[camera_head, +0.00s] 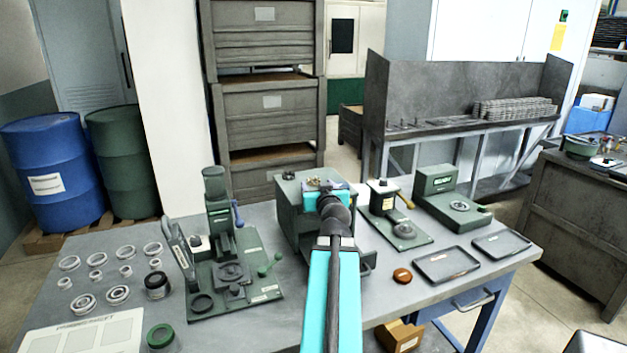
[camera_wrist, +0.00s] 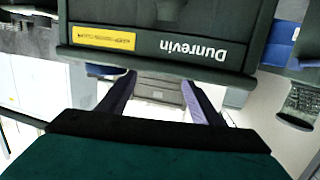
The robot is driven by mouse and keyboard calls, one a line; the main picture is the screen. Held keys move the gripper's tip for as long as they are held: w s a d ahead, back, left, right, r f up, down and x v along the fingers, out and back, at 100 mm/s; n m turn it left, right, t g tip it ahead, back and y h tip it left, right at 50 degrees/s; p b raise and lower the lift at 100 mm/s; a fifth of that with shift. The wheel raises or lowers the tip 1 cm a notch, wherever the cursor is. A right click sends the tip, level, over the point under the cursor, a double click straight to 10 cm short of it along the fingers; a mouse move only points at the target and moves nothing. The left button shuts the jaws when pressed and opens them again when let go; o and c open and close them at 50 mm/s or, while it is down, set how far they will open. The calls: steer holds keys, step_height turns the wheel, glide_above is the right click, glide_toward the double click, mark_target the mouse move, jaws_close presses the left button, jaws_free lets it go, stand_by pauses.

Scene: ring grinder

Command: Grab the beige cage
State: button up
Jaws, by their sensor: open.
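I cannot surely pick out a beige cage in either view. Several pale metal rings (camera_head: 117,294) lie in rows on the left of the grey workbench (camera_head: 300,325). Small brass-coloured parts sit on top of the dark green box-shaped machine (camera_head: 288,205), too small to make out. My arm reaches over the bench to this machine and hides part of it. In the wrist view my gripper (camera_wrist: 158,90) is open, with nothing between its fingers. A dark green machine front marked "Dunrevin" (camera_wrist: 195,48) appears upside down just beyond the fingers.
A lever press (camera_head: 225,270) stands left of my arm. A small press (camera_head: 393,212) and another green device (camera_head: 452,200) stand right. An orange-brown round piece (camera_head: 402,276) and two dark trays (camera_head: 446,265) lie at the right front. A green-rimmed cup (camera_head: 161,337) is front left.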

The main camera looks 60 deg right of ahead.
mark_target(315, 186)
stand_by(0.3)
steer(key=shift+r+p+x, duration=0.2)
steer(key=shift+p+x, duration=0.5)
steer(key=shift+x, duration=0.6)
steer(key=shift+p+x, duration=0.4)
steer(key=shift+x, duration=0.95)
steer(key=shift+f, duration=0.1)
steer(key=shift+c, duration=0.6)
steer(key=c, duration=1)
